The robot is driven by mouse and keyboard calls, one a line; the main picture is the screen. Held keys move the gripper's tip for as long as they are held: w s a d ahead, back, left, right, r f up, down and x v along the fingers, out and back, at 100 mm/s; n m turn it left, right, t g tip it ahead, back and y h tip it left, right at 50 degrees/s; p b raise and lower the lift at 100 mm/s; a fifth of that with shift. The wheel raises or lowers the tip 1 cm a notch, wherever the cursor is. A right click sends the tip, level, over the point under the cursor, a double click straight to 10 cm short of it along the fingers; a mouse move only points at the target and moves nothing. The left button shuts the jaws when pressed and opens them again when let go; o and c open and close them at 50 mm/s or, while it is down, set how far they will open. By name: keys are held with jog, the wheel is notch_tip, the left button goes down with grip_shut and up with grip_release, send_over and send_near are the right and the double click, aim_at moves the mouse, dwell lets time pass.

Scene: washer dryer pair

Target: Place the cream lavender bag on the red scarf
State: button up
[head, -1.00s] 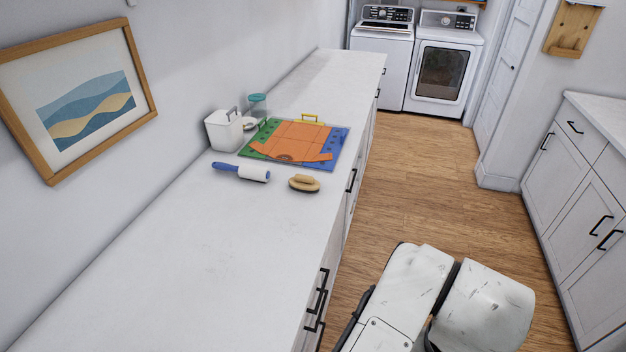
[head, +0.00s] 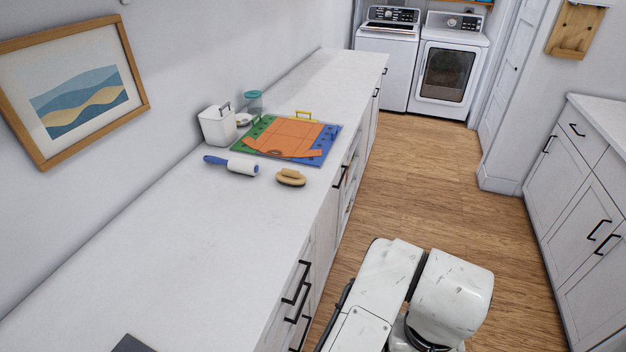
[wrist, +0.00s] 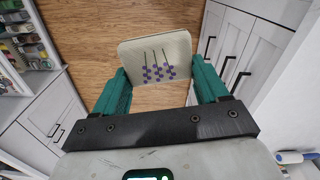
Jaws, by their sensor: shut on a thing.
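The cream lavender bag (wrist: 152,48) shows in the wrist view as a flat cream square printed with purple lavender sprigs. My gripper (wrist: 160,70) has its teal fingers on either side of the bag's lower part and is shut on it. The bag is held in the air, with wood floor behind it in the picture. In the head view my arm is over the floor at the lower right, and the gripper and bag are out of sight. I see no red scarf in either view.
The long white counter (head: 190,240) holds a green, orange and blue board (head: 325,150), a lint roller (head: 240,168), a brush (head: 291,178) and a white bin (head: 217,126). A dark thing's corner (head: 130,344) shows at the near edge. Floor (head: 420,170) between the cabinets is clear.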

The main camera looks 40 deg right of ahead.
jog(key=w+a+f+n+b, duration=0.2)
jog(key=w+a+f+n, duration=0.1)
jog(key=w+f, duration=0.6)
jog(key=w+a+f+n+b, duration=0.1)
jog(key=w+a+f+n, duration=0.3)
jog(key=w+f, duration=0.6)
jog(key=shift+w+a+f+n+b, duration=0.2)
jog(key=shift+f+n+b, duration=0.25)
jog(key=shift+n, duration=0.35)
